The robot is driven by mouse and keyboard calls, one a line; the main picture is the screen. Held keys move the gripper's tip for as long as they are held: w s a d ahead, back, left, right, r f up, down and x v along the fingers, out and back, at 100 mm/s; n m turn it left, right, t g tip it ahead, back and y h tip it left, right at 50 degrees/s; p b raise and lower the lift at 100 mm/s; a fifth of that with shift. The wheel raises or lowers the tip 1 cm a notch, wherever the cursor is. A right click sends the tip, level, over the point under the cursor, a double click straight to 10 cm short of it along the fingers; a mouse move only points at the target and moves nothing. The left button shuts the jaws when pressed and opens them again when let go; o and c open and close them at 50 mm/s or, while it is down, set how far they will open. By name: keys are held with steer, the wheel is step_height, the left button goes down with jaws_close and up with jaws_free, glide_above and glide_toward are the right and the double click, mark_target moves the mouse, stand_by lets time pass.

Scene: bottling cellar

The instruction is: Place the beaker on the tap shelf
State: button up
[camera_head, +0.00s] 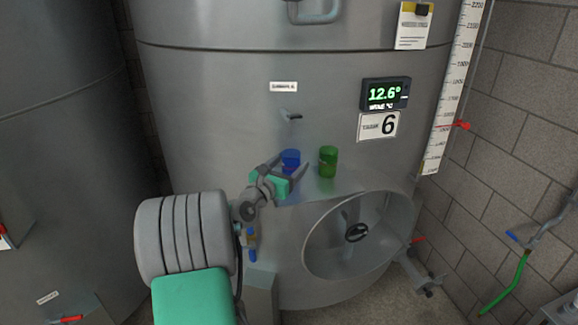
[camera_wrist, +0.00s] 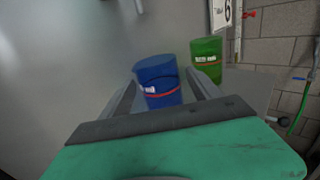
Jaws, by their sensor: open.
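A blue beaker (camera_head: 290,157) is at the left part of the tap shelf (camera_head: 325,189), below the small tap on the steel tank. In the wrist view the blue beaker (camera_wrist: 158,84) has a red line and a white label and appears slightly tilted. My gripper (camera_head: 291,165) is open, with one finger on either side of the blue beaker. The fingers (camera_wrist: 162,82) show no clear grip on it. The beaker's base is partly hidden in the head view, so I cannot tell its contact with the shelf. A green beaker (camera_head: 328,161) stands upright on the shelf to the right.
The small sampling tap (camera_head: 291,116) sticks out of the tank above the shelf. A temperature display (camera_head: 385,94) and a number 6 sign (camera_head: 378,127) are above right. The shelf's right end is bare.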

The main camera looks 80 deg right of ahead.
steer(key=b+v, duration=0.2)
steer(key=v, duration=1)
steer(key=w+a+f+m+t+y, duration=0.4)
steer(key=w+a+m, duration=0.1)
steer(key=w+a, duration=0.45)
steer(key=w+a+f+m+t+y, duration=0.4)
steer(key=w+a+m, duration=0.1)
steer(key=w+a, duration=0.5)
steer(key=w+a+f+m+t+y, duration=0.1)
steer(key=w+a+m+y, duration=0.15)
steer(key=a, duration=0.65)
steer(key=w+a+f+m+t+y, duration=0.1)
steer(key=a+y, duration=0.3)
steer(key=a, duration=0.5)
steer(key=s+a+m+g+y, duration=0.1)
steer(key=s+a+y, duration=0.2)
steer(key=a, duration=0.9)
steer(key=shift+s+a+f+g, duration=0.3)
steer(key=shift+s+a, duration=0.1)
steer(key=shift+s, duration=0.55)
steer(key=shift+m, duration=0.25)
steer(key=shift+c, duration=0.2)
